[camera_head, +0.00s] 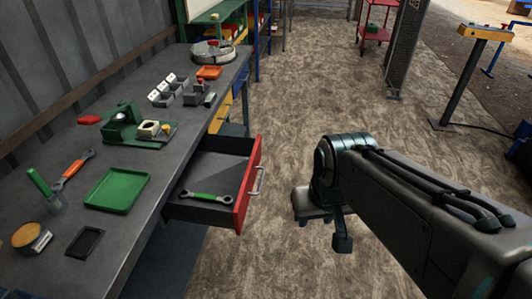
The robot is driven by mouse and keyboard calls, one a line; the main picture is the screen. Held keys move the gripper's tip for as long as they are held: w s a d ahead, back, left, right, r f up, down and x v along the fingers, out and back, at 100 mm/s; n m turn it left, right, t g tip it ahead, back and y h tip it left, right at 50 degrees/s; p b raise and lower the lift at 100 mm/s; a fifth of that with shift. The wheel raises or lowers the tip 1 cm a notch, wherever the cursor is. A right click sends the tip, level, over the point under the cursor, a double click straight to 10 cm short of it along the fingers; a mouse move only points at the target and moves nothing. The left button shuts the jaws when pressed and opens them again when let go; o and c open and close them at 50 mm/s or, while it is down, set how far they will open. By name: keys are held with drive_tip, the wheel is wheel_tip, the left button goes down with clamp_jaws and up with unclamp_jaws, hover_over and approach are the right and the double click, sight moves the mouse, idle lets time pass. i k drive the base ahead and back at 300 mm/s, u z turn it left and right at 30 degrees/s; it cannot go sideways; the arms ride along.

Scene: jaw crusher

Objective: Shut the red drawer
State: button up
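The red drawer (242,193) stands pulled out from under the workbench on its right side. Its front is red with a pale bar handle (258,181), and its inside is dark grey. A wrench with a green grip (206,196) lies inside near the front. My gripper (325,222) hangs to the right of the drawer, apart from the handle, with floor visible between them. My arm reaches in from the lower right. I cannot make out clearly whether the fingers are apart or closed.
The workbench (60,215) holds a green tray (117,190), a green device (122,120), an orange wrench (72,170) and small containers. A yellow drawer front (221,113) sits farther back. A red cart (376,28) and a post (461,85) stand far off.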

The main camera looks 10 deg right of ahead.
sight(221, 165)
drive_tip(key=z, duration=0.05)
drive_tip(key=i, duration=0.75)
drive_tip(key=u, duration=0.5)
drive_tip(key=k, duration=1.25)
drive_tip(key=z, duration=0.6)
drive_tip(key=i, duration=1.65)
drive_tip(key=u, duration=0.85)
